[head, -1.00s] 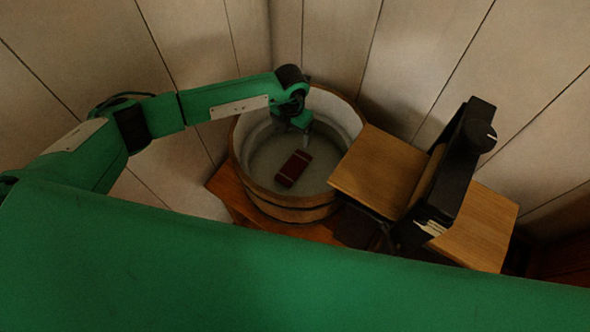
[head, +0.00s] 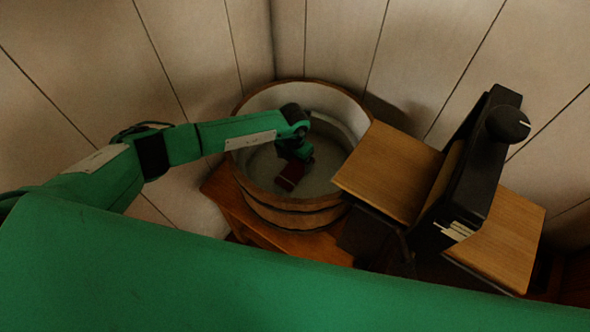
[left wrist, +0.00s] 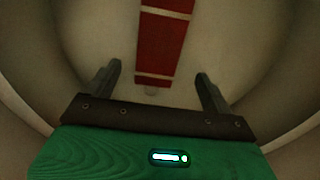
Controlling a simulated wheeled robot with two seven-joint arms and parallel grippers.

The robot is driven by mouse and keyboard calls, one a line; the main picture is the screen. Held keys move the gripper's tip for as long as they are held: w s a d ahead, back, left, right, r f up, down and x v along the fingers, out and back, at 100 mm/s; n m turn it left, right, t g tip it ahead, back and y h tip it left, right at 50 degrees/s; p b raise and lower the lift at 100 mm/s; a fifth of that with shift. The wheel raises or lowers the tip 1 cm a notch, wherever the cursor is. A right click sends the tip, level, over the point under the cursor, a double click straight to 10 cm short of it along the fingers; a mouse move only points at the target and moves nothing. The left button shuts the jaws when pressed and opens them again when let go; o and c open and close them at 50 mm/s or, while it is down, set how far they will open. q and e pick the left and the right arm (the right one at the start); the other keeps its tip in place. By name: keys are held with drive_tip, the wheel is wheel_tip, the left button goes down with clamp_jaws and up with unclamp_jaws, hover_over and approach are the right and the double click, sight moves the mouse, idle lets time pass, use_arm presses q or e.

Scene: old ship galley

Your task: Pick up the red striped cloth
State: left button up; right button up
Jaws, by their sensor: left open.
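The red cloth (head: 289,178) with pale stripes lies on the floor of a round wooden tub (head: 262,203). In the left wrist view the cloth (left wrist: 160,47) is a long red strip crossed by pale bands. My left gripper (head: 296,158) reaches down into the tub, over the cloth's upper end in the head view, and hides part of it. In the left wrist view my left gripper (left wrist: 157,82) has its two fingers spread apart, with the cloth's near end between them and nothing held. I cannot tell the height left between fingertips and cloth. My right gripper is not seen.
The tub's raised wall surrounds the gripper and stands on a reddish wooden surface (head: 232,208). To its right are a wooden board (head: 390,172) and a black upright device with a knob (head: 480,150). Pale plank walls (head: 320,45) close in behind.

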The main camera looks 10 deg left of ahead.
sight(293, 172)
use_arm(q)
drive_tip(key=shift+s+a+f+p, duration=0.1)
drive_tip(key=shift+f+p, duration=0.2)
drive_tip(key=shift+f, duration=1.3)
drive_tip(key=shift+a+f+p, duration=0.1)
drive_tip(key=shift+f+p, duration=0.2)
drive_tip(key=shift+f, duration=1.25)
drive_tip(key=c, duration=1.1)
drive_tip(key=shift+r, duration=0.1)
